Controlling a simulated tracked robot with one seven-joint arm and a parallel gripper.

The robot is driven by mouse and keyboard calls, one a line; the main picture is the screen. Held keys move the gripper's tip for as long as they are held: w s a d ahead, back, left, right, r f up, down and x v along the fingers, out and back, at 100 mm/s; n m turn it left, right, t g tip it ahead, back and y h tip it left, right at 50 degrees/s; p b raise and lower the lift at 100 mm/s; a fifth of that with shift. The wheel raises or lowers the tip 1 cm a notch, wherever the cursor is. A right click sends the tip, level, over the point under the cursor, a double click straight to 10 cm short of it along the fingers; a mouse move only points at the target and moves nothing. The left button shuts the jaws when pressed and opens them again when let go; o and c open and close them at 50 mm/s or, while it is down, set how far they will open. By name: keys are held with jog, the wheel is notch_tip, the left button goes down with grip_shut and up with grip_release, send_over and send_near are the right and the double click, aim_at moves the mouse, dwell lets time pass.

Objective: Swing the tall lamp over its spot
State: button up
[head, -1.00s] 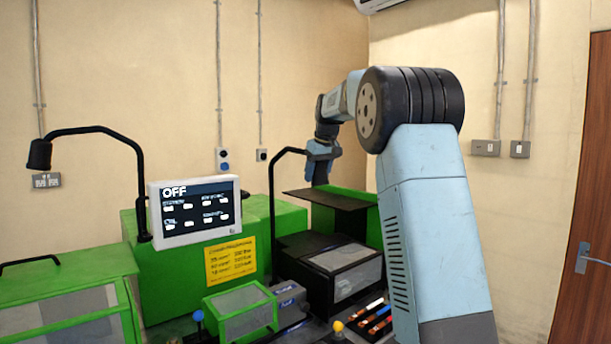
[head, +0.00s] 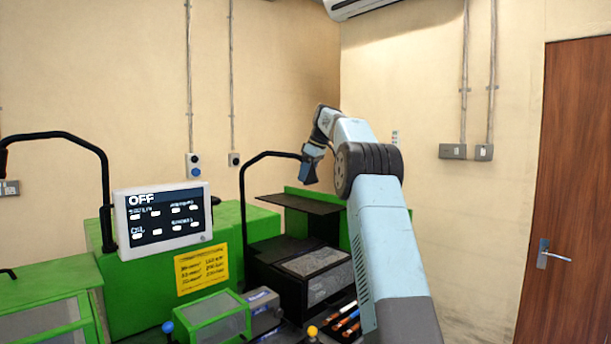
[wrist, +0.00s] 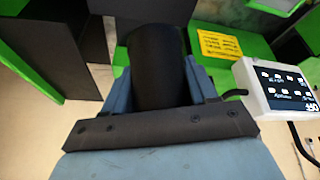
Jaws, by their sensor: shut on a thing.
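The tall lamp (head: 268,154) has a thin black bent arm that rises behind the black box and reaches right to my gripper (head: 309,172). My gripper is shut on its dark lamp head. In the wrist view, the black cylindrical lamp head (wrist: 158,65) sits between the two blue fingers of my gripper (wrist: 160,88). In the head view the lamp head is mostly hidden by my gripper. The spot below is not clearly marked in view.
A second black lamp (head: 75,138) arches at the left. A screen (head: 163,217) reads OFF. A dark flat shelf (head: 300,204) lies just below my gripper. A black box (head: 310,275), green machine housings (head: 120,260) and a yellow label (head: 202,269) stand around it.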

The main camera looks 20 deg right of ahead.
jog(key=shift+w+d, duration=0.35)
jog(key=shift+w, duration=0.25)
jog(key=o, duration=1.4)
jog(key=shift+v, duration=3.05)
jog(key=shift+s+d+r, duration=0.1)
jog(key=shift+s+r, duration=0.05)
jog(key=shift+r, duration=0.35)
